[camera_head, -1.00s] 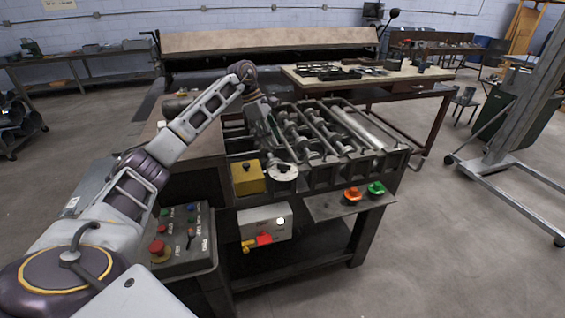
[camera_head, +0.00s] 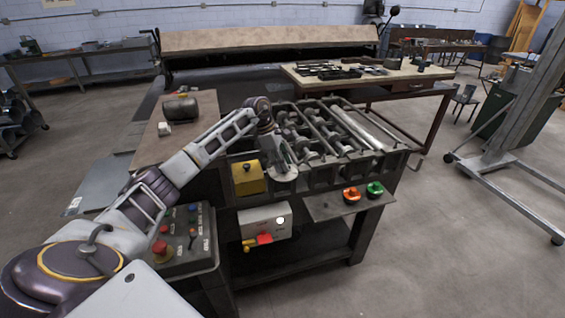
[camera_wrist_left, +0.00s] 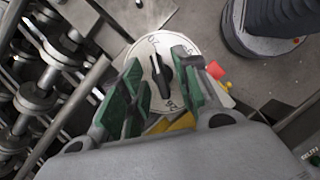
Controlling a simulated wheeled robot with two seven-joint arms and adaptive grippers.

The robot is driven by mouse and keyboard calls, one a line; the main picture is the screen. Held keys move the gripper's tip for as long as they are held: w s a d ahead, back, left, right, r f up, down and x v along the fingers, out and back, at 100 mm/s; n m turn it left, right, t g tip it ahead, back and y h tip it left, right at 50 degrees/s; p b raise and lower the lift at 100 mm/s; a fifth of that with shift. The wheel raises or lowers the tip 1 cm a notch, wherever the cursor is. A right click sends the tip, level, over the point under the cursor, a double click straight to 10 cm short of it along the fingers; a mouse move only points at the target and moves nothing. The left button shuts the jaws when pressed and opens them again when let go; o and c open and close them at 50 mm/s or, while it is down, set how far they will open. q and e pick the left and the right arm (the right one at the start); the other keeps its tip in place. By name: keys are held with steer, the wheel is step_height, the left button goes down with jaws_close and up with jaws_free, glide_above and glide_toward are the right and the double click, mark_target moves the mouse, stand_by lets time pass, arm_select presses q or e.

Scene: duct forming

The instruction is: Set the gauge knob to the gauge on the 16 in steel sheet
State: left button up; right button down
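The gauge dial is a round white plate on the front of the roll-forming machine, partly covered by my gripper in the head view (camera_head: 286,176). In the left wrist view the dial (camera_wrist_left: 143,48) carries dark markings, too blurred to read surely, and a black pointer knob (camera_wrist_left: 161,78) at its centre. My left gripper (camera_wrist_left: 160,84) is open, its green-padded fingers on either side of the knob with gaps visible. In the head view the left gripper (camera_head: 284,164) is over the dial. My right gripper is out of view. I cannot identify a gauge marking on any steel sheet.
A yellow box (camera_head: 248,177) sits left of the dial. Orange (camera_head: 351,195) and green (camera_head: 375,189) buttons are to the right. A grey box with a red switch (camera_head: 264,239) hangs below. A control panel (camera_head: 187,240) stands at left. The machine's rollers (camera_head: 325,130) lie behind.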

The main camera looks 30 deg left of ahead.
arm_select(q)
steer(key=shift+f, duration=0.2)
jaws_close()
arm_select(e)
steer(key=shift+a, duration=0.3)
